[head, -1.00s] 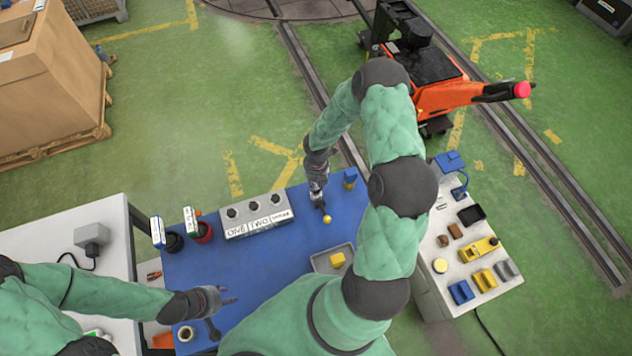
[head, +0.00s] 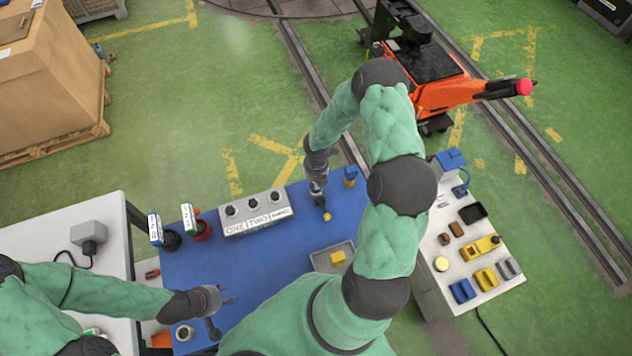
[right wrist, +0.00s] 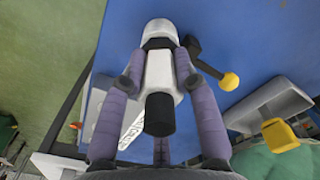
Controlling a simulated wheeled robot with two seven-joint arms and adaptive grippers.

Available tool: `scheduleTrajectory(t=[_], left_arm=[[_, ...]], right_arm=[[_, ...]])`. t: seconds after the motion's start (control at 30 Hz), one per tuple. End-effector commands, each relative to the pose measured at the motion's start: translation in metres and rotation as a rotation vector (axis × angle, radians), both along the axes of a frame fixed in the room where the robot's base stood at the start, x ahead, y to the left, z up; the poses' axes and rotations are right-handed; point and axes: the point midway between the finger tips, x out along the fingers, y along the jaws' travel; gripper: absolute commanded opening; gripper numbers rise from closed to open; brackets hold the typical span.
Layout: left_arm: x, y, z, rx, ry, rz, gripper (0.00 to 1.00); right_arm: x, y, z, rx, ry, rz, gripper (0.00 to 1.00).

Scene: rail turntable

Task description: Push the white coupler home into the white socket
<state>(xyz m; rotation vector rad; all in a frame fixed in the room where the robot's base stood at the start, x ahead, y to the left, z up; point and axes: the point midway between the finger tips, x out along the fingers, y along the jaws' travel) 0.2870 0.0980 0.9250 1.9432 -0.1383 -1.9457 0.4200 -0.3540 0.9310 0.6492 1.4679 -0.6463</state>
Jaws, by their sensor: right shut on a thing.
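My right gripper (head: 318,194) is at the far side of the blue table top (head: 260,265), pointing down. In the right wrist view my right gripper (right wrist: 160,82) is shut on the white coupler (right wrist: 158,72), whose black tail (right wrist: 160,114) faces the camera. Directly beyond it is a rounded white part (right wrist: 160,32), apparently the white socket, with a dark band between them. I cannot tell how deep the coupler sits. The head view hides both behind the gripper. My left gripper (head: 228,299) is open and empty above the table's near left part.
A yellow-knobbed dark lever (right wrist: 230,81) is right beside the held coupler. A grey tray (head: 322,262) with a yellow block (head: 338,257) lies nearer. The table's middle is clear.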

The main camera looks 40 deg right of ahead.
Motion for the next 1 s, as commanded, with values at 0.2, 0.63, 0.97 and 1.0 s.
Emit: scheduleTrajectory(t=[0.2,0.63,0.97,1.0], left_arm=[[0.0,0.0,-0.004,0.0,0.0,0.0,0.4],[0.0,0.0,-0.005,0.0,0.0,0.0,0.4],[0.0,0.0,-0.005,0.0,0.0,0.0,0.4],[0.0,0.0,-0.005,0.0,0.0,0.0,0.4]], right_arm=[[0.0,0.0,-0.005,-0.001,-0.001,0.0,0.0],[0.0,0.0,-0.007,0.0,0.0,0.0,0.58],[0.001,-0.001,0.011,-0.002,-0.002,0.0,0.58],[0.001,-0.001,0.018,-0.002,-0.003,-0.001,0.58]])
